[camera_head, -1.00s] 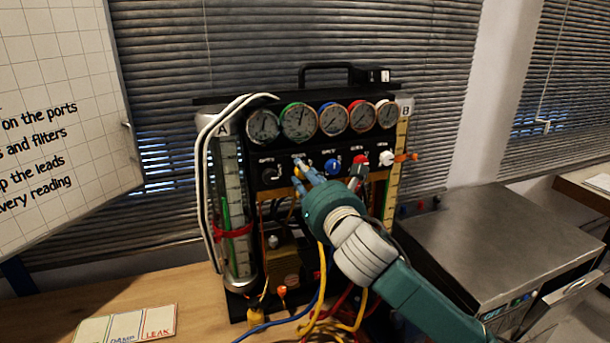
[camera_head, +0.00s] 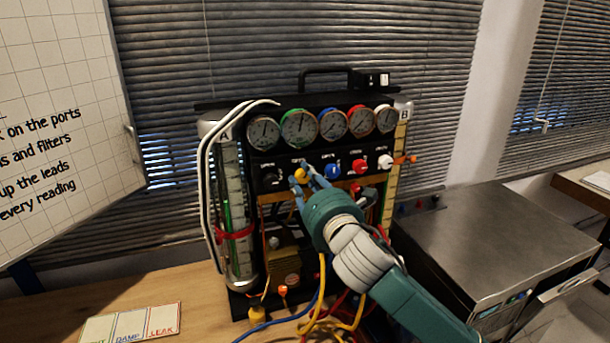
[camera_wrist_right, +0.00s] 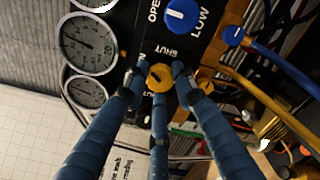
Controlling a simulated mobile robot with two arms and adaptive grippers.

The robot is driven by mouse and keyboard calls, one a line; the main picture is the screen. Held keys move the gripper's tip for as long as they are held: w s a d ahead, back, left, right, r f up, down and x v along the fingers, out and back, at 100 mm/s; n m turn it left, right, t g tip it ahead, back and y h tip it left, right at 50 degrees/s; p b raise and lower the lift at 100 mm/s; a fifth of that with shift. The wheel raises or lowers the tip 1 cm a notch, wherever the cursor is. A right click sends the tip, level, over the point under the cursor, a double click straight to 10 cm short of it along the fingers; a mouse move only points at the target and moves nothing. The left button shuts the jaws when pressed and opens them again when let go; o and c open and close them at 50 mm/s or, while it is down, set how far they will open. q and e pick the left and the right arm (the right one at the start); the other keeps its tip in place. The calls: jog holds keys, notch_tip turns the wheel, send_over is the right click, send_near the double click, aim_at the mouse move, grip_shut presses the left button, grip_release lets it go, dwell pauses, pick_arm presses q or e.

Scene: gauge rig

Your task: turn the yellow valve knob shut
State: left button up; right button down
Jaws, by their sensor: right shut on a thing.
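The yellow valve knob (camera_head: 300,176) sits on the black panel of the gauge rig (camera_head: 330,85), second from the left in the row of knobs. In the right wrist view the yellow knob (camera_wrist_right: 160,77) is between my blue fingers. My right gripper (camera_head: 307,174) is shut on the knob, its fingers around the knob's sides; it also shows in the right wrist view (camera_wrist_right: 158,80). SHUT lettering is on the panel close by. The fingers hide part of the knob, and its pointer mark cannot be made out. My left gripper is not in view.
Blue (camera_head: 333,170), red (camera_head: 360,166) and white (camera_head: 385,161) knobs are to the right, a black knob (camera_head: 270,179) to the left. Gauges (camera_head: 332,124) line the panel above. Yellow, blue and red hoses hang below my arm. A metal box (camera_head: 490,240) stands at the right.

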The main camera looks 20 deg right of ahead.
jog(key=m+p, duration=0.1)
jog(key=m, duration=0.4)
jog(key=shift+m, duration=0.4)
jog(key=m+p, duration=0.1)
jog(key=m, duration=0.4)
dwell(0.4)
jog(key=c, duration=1.4)
grip_release()
jog(key=s, duration=1.2)
jog(key=shift+d, duration=0.25)
